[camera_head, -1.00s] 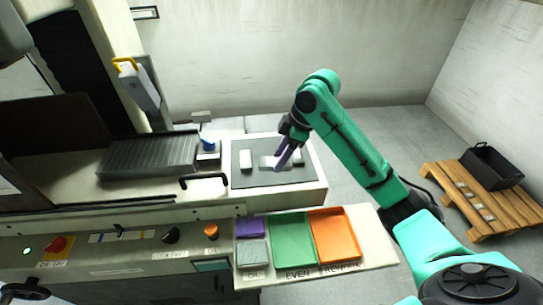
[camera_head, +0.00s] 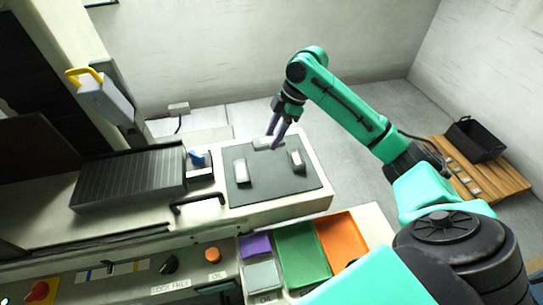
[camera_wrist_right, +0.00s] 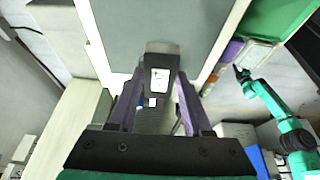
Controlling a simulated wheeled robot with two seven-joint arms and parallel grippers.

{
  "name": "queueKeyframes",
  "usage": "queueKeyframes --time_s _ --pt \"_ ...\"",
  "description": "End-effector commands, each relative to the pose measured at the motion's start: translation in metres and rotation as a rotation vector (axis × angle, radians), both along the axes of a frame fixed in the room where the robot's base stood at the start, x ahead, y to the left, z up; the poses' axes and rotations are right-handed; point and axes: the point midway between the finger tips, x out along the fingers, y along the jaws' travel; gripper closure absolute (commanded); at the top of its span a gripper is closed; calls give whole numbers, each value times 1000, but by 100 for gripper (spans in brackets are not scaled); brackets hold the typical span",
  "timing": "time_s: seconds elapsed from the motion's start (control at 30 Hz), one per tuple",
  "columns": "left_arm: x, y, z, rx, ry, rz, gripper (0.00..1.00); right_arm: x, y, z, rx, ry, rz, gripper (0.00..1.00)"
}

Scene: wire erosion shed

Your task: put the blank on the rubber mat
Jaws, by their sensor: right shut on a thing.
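The dark grey rubber mat (camera_head: 262,190) lies on the pale table; it also fills the top of the right wrist view (camera_wrist_right: 140,22). My right gripper (camera_head: 271,143) is at the mat's back edge, its purple fingers pointing down. It is shut on a small grey blank (camera_head: 263,142). In the right wrist view the blank (camera_wrist_right: 160,62) sits between the fingertips with a pale patch on its face. I cannot tell whether it touches the mat. My left gripper (camera_wrist_right: 243,76) shows small in the right wrist view; its jaws are unclear.
Two other grey blocks stand on the mat, one left (camera_head: 240,171) and one right (camera_head: 297,161). Purple (camera_head: 255,245), green (camera_head: 300,254) and orange (camera_head: 342,238) trays lie in front. A ridged dark block (camera_head: 130,184) stands left. The mat's middle is clear.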

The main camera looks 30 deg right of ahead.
Motion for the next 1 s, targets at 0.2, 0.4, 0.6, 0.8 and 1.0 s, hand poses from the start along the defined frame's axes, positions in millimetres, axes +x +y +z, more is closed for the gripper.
queueKeyframes --time_s 0.2,0.4,0.6,0.8,1.0 --pt "2 0 12 -1 -4 -1 48 1 0 -53 2 0 -1 100" --pt "29 -2 21 -5 -47 -1 48 1 1 -86 3 0 -2 100" --pt "20 -2 21 -3 -34 -1 48 2 1 -104 1 -5 0 100" --pt "15 -1 20 -3 -26 -1 48 1 0 -105 1 -2 1 28" --pt "15 -1 20 -2 -25 -1 48 1 0 -105 1 -1 0 20"
